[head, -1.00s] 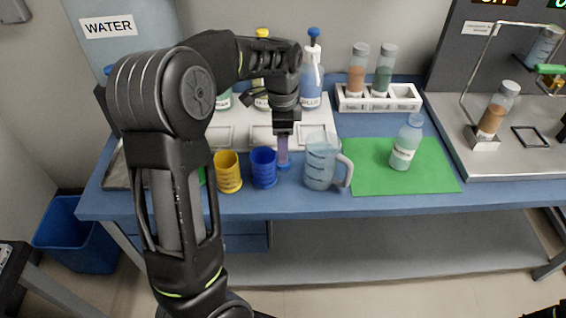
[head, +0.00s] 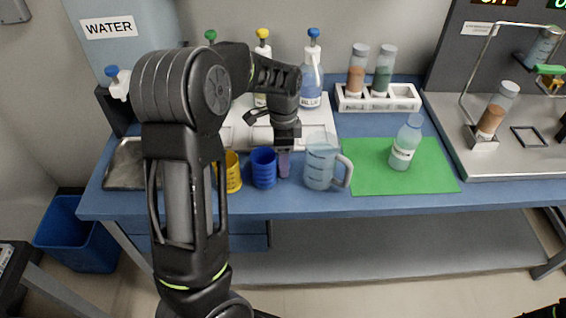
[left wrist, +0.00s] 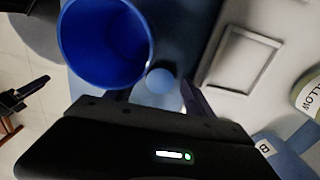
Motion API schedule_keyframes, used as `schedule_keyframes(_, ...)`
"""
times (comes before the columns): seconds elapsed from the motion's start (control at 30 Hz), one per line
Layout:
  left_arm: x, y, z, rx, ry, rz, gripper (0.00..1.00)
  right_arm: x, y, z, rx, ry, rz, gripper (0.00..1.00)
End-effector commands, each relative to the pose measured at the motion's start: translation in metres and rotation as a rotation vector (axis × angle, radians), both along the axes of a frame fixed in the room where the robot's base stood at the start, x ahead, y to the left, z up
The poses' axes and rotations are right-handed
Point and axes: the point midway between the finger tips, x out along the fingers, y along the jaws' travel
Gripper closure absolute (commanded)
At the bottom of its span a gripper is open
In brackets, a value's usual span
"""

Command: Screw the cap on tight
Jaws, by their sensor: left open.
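A small round light-blue piece that looks like the cap (left wrist: 160,80) lies on the blue table in the left wrist view, between my fingertips and beside the blue cup. My left gripper (left wrist: 158,93) is open and points down at it. In the head view the left gripper (head: 284,165) is low over the table between the blue cup and the clear jug, and the cap is hidden behind its fingers. A translucent bottle (head: 403,152) with a white label stands upright on the green mat (head: 435,165). I cannot tell whether its top is open.
The blue cup (head: 264,168) and yellow cup (head: 233,173) stand close left of the gripper, the clear jug (head: 319,165) close right. Behind are pump bottles and a white rack (head: 405,98) with vials. The mat is clear around the bottle.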

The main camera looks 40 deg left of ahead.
Motion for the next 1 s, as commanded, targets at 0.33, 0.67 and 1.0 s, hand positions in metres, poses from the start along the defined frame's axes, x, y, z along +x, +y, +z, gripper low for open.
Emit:
schedule_keyframes(0.33, 0.0001, 0.0001, 0.0002, 0.000, 0.000, 0.000, 0.54, 0.0000, 0.0000, 0.0000, 0.000, 0.000, 0.000, 0.24)
schedule_keyframes(0.67, 0.0000, 0.0000, 0.0002, 0.000, 0.000, 0.000, 0.81, 0.0000, 0.0000, 0.0000, 0.000, 0.000, 0.000, 0.24)
schedule_keyframes(1.0, 0.0000, 0.0000, 0.0002, 0.000, 0.000, 0.000, 1.00, 0.0000, 0.0000, 0.0000, 0.000, 0.000, 0.000, 0.24)
